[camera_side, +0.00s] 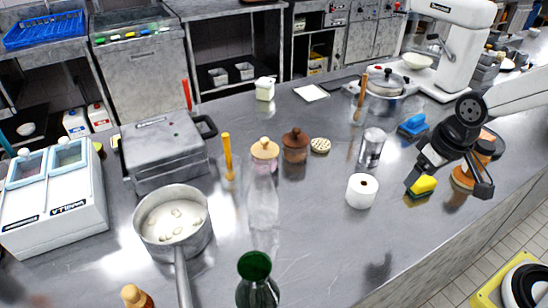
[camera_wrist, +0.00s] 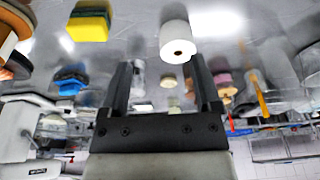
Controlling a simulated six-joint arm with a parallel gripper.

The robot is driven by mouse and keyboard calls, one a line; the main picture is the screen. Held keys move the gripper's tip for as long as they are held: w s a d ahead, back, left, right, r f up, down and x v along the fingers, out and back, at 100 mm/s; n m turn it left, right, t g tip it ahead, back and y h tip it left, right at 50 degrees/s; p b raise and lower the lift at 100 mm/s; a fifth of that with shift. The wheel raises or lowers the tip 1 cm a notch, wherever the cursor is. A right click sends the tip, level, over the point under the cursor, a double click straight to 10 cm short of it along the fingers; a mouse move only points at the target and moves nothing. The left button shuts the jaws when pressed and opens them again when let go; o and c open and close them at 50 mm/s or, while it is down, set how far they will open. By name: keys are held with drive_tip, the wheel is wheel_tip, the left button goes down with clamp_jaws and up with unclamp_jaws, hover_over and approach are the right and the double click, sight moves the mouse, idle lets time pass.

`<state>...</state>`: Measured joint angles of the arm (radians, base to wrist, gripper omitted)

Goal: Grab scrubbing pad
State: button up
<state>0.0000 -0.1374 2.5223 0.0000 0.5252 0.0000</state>
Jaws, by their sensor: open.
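A yellow block-shaped scrubbing pad (camera_side: 424,184) lies on the steel counter at the right in the side view, next to my gripper (camera_side: 447,187). One finger overlaps its left edge in that view, and I cannot tell from it whether they touch. In the upside-down wrist view, the pad (camera_wrist: 88,20) is at the upper left with a green layer along one edge. There it lies outside the space between my two fingers (camera_wrist: 163,82). My gripper is open with nothing between its fingers.
A white paper roll (camera_side: 362,191) stands left of my gripper. A blue item (camera_side: 413,124) lies behind the pad. Orange-brown round containers (camera_side: 464,177) stand close to its right. A metal canister (camera_side: 372,147) stands behind the roll.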

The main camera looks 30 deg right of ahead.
drive_tip(key=w+d+n+g+h, duration=0.1)
drive_tip(key=w+d+n+h, duration=1.3)
drive_tip(key=w+d+n, duration=0.75)
drive_tip(key=m, duration=0.3)
approach(413, 119)
drive_tip(key=shift+w+d+r+n, duration=0.1)
drive_tip(key=shift+w+d+n, duration=0.1)
drive_tip(key=shift+d, duration=0.25)
drive_tip(key=shift+w+d+r+n, duration=0.1)
drive_tip(key=shift+w+d+r, duration=0.1)
drive_tip(key=shift+d, duration=0.25)
drive_tip(key=shift+f, duration=0.3)
drive_tip(key=shift+x, duration=1.3)
drive_tip(key=shift+s+f, duration=0.1)
drive_tip(key=shift+y, duration=0.3)
drive_tip(key=shift+s+x, duration=0.15)
drive_tip(key=shift+x, duration=1.1)
drive_tip(key=shift+s+x, duration=0.15)
drive_tip(key=shift+x, duration=1.15)
drive_tip(key=shift+w, duration=0.1)
